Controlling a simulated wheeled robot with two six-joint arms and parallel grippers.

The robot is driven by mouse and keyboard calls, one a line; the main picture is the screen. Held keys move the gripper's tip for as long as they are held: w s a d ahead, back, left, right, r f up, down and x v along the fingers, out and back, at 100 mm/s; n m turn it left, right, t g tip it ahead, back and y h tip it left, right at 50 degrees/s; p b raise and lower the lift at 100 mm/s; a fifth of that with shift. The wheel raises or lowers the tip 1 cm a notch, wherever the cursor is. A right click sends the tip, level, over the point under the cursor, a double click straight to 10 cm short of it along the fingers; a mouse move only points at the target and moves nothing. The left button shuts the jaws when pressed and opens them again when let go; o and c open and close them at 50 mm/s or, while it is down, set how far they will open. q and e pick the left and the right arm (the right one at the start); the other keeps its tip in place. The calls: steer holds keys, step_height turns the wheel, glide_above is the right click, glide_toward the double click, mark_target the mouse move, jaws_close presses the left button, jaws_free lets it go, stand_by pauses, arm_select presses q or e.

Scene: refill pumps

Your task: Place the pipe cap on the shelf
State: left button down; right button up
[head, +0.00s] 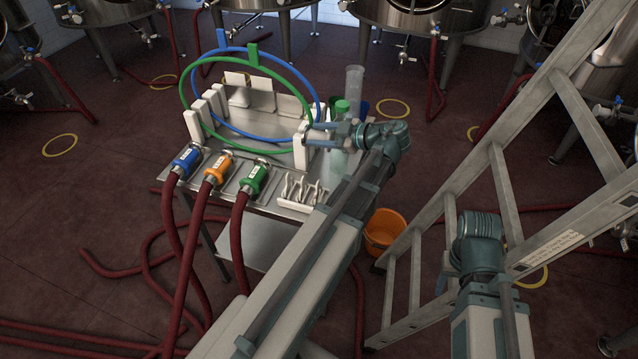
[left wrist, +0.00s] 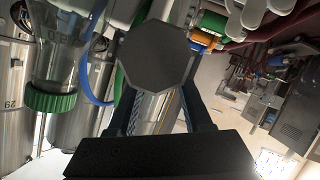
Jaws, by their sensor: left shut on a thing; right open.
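In the left wrist view, a dark grey octagonal piece (left wrist: 155,55), which looks like the pipe cap, sits between the fingers of my left gripper (left wrist: 160,95). The gripper is shut on it. In the head view my left gripper (head: 318,135) points left over the right end of the metal cart (head: 265,205), beside a green-capped bottle. I cannot make out the cap there. A lower shelf (head: 262,247) shows under the cart top. My right arm shows at the lower right, but its jaws are not visible.
Blue (head: 187,160), orange (head: 217,168) and green (head: 254,177) hose couplings line the cart's front. A green ring (head: 183,108) and a blue ring (head: 286,70) stand on it. The bottle (head: 341,107) is close to my left gripper. A ladder (head: 500,180) and orange bucket (head: 383,230) stand right.

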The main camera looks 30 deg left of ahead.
arm_select(q)
step_height(320, 180, down, 10)
steer(key=b, duration=0.9)
steer(key=shift+f, duration=0.25)
step_height(320, 180, down, 4)
steer(key=b, duration=0.4)
steer(key=shift+f+b, duration=0.2)
steer(key=shift+b, duration=0.1)
steer(key=shift+r, duration=0.15)
steer(key=c, duration=0.6)
jaws_free()
